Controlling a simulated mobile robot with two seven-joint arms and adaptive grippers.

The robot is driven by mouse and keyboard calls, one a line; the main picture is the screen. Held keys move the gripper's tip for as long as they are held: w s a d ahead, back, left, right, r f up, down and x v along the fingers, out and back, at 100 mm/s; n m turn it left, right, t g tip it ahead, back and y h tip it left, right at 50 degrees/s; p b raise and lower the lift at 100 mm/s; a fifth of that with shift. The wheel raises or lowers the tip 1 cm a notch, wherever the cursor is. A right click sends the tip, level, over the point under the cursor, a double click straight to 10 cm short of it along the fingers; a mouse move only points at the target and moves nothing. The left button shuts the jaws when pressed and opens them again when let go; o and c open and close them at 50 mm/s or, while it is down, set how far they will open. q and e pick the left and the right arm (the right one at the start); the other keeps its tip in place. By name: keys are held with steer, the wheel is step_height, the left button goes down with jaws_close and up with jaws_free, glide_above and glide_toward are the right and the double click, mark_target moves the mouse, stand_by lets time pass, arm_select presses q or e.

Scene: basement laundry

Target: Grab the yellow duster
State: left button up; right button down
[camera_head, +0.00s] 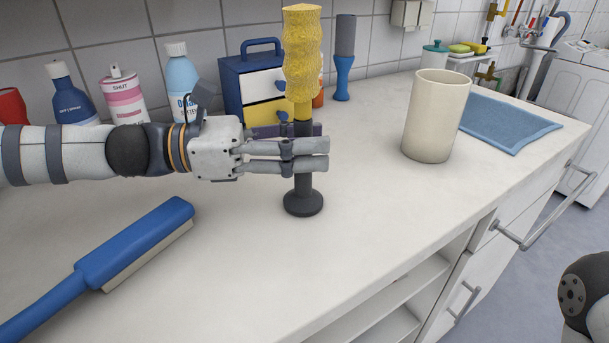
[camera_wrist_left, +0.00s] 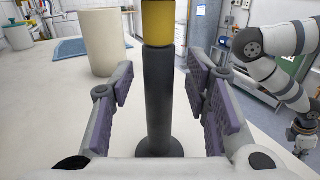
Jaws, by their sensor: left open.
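The yellow duster (camera_head: 303,65) stands upright on the white counter. It has a fluffy yellow head, a yellow collar and a dark grey handle with a round foot. My left gripper (camera_head: 308,154) is level with the handle, its fingers on either side of it. In the left wrist view the duster's handle (camera_wrist_left: 158,95) stands between the two open fingers of the left gripper (camera_wrist_left: 160,105), with a gap on each side. The duster's head is cut off at the top there.
A blue brush (camera_head: 130,245) lies at the front left of the counter (camera_head: 250,270). A cream cup (camera_head: 436,115) and a blue cloth (camera_head: 510,122) are at the right. Bottles, a small blue drawer box (camera_head: 232,85) and a grey-blue duster-like item (camera_head: 344,60) stand behind.

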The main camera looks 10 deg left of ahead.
mark_target(304, 117)
arm_select(q)
steer(key=shift+w+d, duration=0.1)
jaws_close()
steer(key=shift+r, duration=0.1)
